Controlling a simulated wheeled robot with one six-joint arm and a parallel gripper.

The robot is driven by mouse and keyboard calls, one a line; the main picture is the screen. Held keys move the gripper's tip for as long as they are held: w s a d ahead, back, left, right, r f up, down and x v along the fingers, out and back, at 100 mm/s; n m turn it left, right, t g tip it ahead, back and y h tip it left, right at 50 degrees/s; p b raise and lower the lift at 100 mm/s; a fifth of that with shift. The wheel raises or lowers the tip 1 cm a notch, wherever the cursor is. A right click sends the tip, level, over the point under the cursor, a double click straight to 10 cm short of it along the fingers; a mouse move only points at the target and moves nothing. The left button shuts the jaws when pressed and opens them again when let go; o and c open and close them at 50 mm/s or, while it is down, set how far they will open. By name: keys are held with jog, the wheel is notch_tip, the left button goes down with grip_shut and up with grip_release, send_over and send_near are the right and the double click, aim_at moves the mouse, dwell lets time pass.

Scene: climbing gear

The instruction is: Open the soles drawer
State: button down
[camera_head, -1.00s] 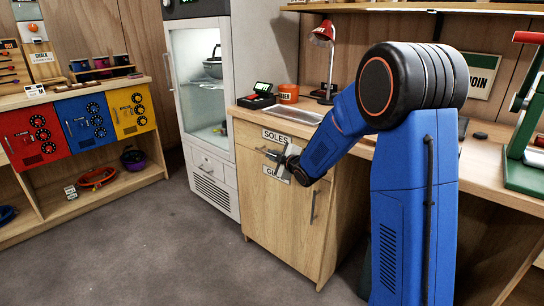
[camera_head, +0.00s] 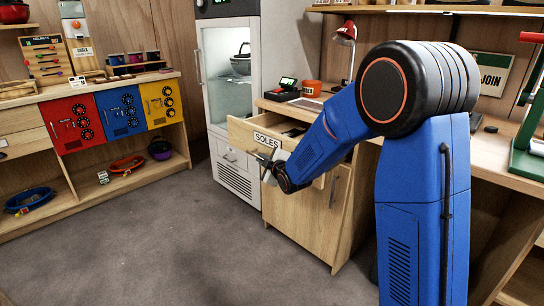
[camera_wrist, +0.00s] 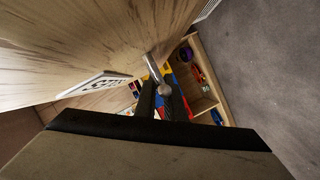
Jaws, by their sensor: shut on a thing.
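The soles drawer (camera_head: 240,133), wooden with a white SOLES label (camera_head: 267,143), stands pulled out of the cabinet under the workbench. Dark contents (camera_head: 294,130) show over its front edge. My gripper (camera_head: 268,167) is at the drawer front, just below the label, shut on the metal bar handle. In the wrist view the handle (camera_wrist: 155,70) runs between my dark fingers (camera_wrist: 160,100), in front of the wooden drawer face (camera_wrist: 110,35). My forearm hides the right part of the drawer front.
The cabinet door (camera_head: 290,215) below, with its vertical handle, is closed. A glass-fronted cooler (camera_head: 224,75) stands close left of the drawer. Red, blue and yellow lockers (camera_head: 122,110) are farther left. The grey floor (camera_head: 170,240) in front is clear.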

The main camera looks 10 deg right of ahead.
jog(key=s+a, duration=0.7)
jog(key=a, duration=0.3)
jog(key=shift+s+a, duration=0.15)
jog(key=shift+s, duration=0.15)
jog(key=c, duration=1.8)
grip_release()
jog(key=shift+c, duration=0.2)
jog(key=v, duration=1.7)
jog(key=shift+s+r, duration=0.15)
